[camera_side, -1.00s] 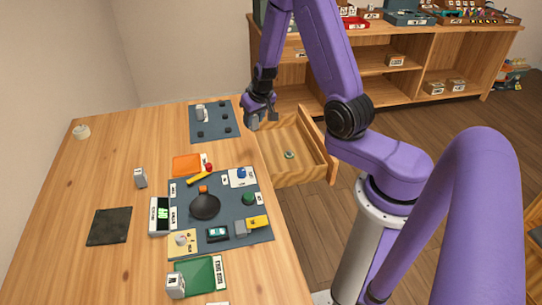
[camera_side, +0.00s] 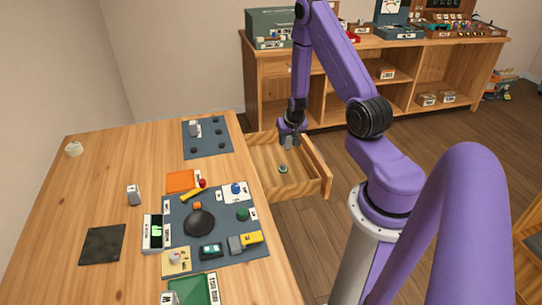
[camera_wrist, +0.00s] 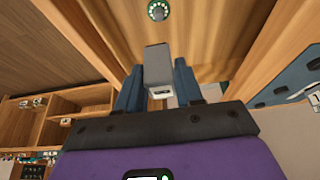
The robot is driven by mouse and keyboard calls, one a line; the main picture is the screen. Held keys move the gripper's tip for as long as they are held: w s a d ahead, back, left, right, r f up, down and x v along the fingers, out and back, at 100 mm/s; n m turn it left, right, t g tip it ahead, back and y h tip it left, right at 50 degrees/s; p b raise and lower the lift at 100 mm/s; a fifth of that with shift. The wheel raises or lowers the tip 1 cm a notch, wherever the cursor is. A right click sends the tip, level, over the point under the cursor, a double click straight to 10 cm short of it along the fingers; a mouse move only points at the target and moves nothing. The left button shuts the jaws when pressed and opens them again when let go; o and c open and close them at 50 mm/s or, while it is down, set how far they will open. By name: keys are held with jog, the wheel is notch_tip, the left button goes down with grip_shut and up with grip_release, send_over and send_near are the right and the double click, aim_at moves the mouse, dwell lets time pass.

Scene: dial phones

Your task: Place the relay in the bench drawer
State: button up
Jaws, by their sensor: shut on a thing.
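My gripper (camera_side: 290,138) is over the open bench drawer (camera_side: 258,188), toward its far end. In the wrist view its two blue fingers (camera_wrist: 158,85) are shut on a grey block-shaped relay (camera_wrist: 157,62). In the side view the relay (camera_side: 288,143) shows as a small grey shape under the fingers. The drawer is pulled out from the right side of the wooden bench. A small round green-and-white part lies on the drawer floor (camera_wrist: 185,40), apart from the relay.
The bench (camera_side: 75,190) holds a dark blue mat (camera_side: 225,222) with several parts, a smaller mat (camera_side: 220,150) at the back, and a black pad (camera_side: 102,245). Wooden shelves (camera_side: 330,100) stand behind the drawer. Much of the drawer floor is bare.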

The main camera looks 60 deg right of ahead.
jog(key=w+d+f, duration=0.2)
jog(key=w, duration=0.1)
jog(key=w+d+f, duration=0.2)
jog(key=w+f, duration=0.1)
jog(key=w+d+f, duration=0.3)
jog(key=shift+f, duration=0.2)
jog(key=shift+w+f, duration=0.1)
jog(key=shift+f, duration=1.65)
jog(key=shift+f, duration=0.1)
jog(key=o, duration=1.1)
